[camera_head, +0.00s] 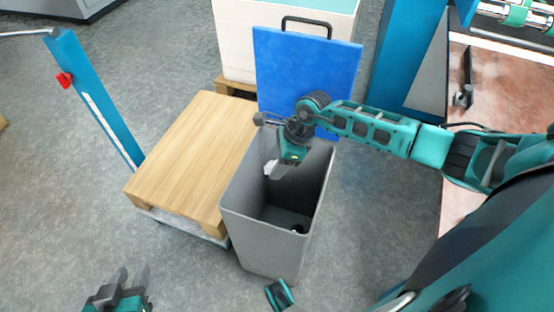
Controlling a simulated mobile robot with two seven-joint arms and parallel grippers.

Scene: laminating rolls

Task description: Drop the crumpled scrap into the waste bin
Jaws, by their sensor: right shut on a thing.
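The waste bin (262,235) is a tall grey open box standing on the floor in the middle of the head view. My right gripper (279,167) reaches in from the right and points down over the bin's opening. It is shut on the crumpled scrap (270,168), a small whitish piece that shows at the fingertips over the rear left of the opening. The gripper body partly hides it. My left gripper (122,280) is low at the bottom left, empty, with its two fingers apart.
A wooden platform (190,150) on a low base stands left of the bin. A blue panel (300,75) with a black handle rises behind it. A teal post (95,100) stands at left. A reddish-brown surface (510,90) is at right. Grey floor is clear at lower left.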

